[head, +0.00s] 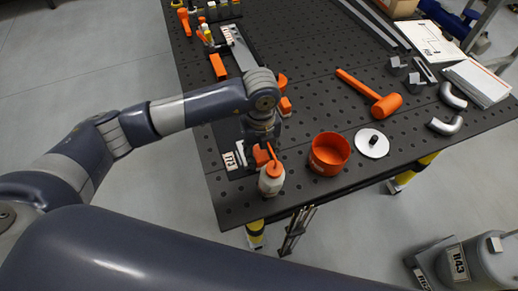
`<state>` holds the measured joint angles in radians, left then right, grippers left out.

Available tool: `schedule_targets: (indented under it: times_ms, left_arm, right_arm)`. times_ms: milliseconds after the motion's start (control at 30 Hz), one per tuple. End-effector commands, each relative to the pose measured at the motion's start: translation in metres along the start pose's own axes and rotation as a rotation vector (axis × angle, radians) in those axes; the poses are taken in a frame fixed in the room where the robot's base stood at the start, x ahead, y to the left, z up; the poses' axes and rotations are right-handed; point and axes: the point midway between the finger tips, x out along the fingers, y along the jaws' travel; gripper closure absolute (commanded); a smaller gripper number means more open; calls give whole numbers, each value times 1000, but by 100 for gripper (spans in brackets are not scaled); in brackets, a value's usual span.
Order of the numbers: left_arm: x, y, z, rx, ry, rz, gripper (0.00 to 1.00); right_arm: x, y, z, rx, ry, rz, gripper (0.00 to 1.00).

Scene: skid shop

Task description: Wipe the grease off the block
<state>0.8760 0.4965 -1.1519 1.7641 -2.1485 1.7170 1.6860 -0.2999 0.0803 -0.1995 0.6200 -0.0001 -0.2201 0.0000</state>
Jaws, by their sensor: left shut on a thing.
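My left gripper (261,148) reaches down over the near left corner of the perforated dark table. It is shut on an orange thing (261,157), mostly hidden by the fingers; I cannot tell its shape. A grey metal piece (241,153), possibly the block, shows just left of the gripper beside a white label (230,161) and is partly hidden. No grease can be made out. My right gripper is not in view.
An orange round container (329,153) and a white disc with a dark knob (372,143) stand right of the bottle. An orange mallet (384,104) lies farther back. Curved grey pipes (446,125) and papers (478,82) lie at right. The table (310,60) is clear in its middle.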

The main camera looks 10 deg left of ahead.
Motion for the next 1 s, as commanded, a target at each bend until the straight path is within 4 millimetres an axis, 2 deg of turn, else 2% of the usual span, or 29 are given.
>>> schedule_targets:
  times_ms: [400, 667, 1000]
  left_arm:
    - [-2, -1, 35, -6, -6, -3, 90]
    - [-3, -1, 44, -4, -7, -4, 90]
    - [0, -1, 73, -6, -8, -5, 90]
  right_arm:
    - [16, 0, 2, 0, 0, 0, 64]
    - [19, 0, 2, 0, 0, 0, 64]
    - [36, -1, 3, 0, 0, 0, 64]
